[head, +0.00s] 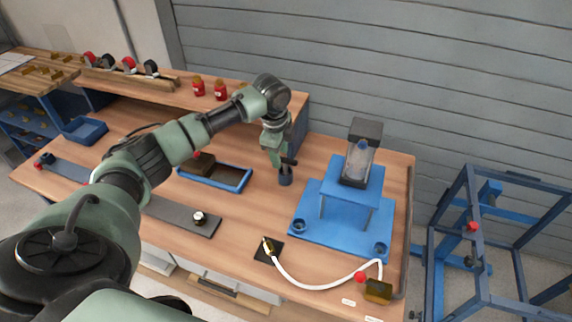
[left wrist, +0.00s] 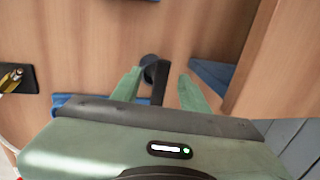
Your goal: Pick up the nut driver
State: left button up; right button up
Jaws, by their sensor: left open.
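A dark upright tool, which looks like the nut driver (head: 289,161), stands in a small round dark holder (head: 286,179) on the wooden bench, left of the blue fixture. My left gripper (head: 277,160) points down right beside it. In the left wrist view the gripper (left wrist: 160,88) is open, and the dark tool (left wrist: 159,82) shows between its two green fingers, with the round holder (left wrist: 149,61) beyond. I cannot tell whether a finger touches the tool; part of it is hidden by the gripper body. My right gripper is not in view.
A blue fixture (head: 312,232) with a clear-sided unit (head: 359,160) stands close on the right. A blue tray (head: 232,184) lies to the left. A brass-tipped tool (head: 267,245) with a white hose (head: 318,287) lies in front. Red jars (head: 198,87) stand on the back shelf.

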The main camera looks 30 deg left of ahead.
aim_at(285, 169)
pick_arm(q)
jog(key=f, duration=0.3)
jog(key=shift+w+a+f, duration=0.15)
jog(key=shift+w+a, duration=0.05)
jog(key=shift+w, duration=0.15)
jog(key=shift+c, duration=0.2)
grip_shut()
